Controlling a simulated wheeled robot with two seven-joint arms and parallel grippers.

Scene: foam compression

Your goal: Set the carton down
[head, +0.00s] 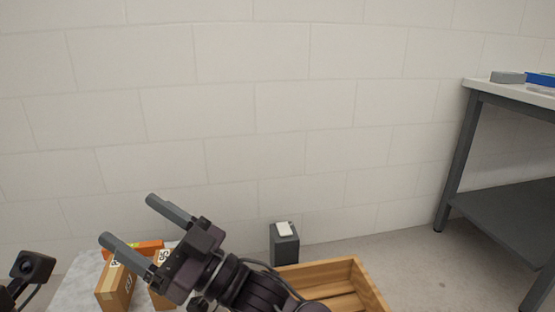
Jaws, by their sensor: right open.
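My right gripper (133,220) is open, with its two grey fingers apart and pointing to the upper left. Nothing shows between the fingers. Below and behind it, a brown cardboard carton (113,287) with a printed label stands on a light grey surface (68,293). A second brown carton (161,295) stands just right of it, partly hidden by my right gripper. I cannot tell which carton the task means. Part of my left arm shows at the lower left edge, but its gripper fingers do not.
An orange box (147,246) lies behind the cartons. A wooden crate (368,283) is at lower right, beside a dark grey block (284,246) with a white item on top. A grey table (512,93) stands at right. A block wall closes the back.

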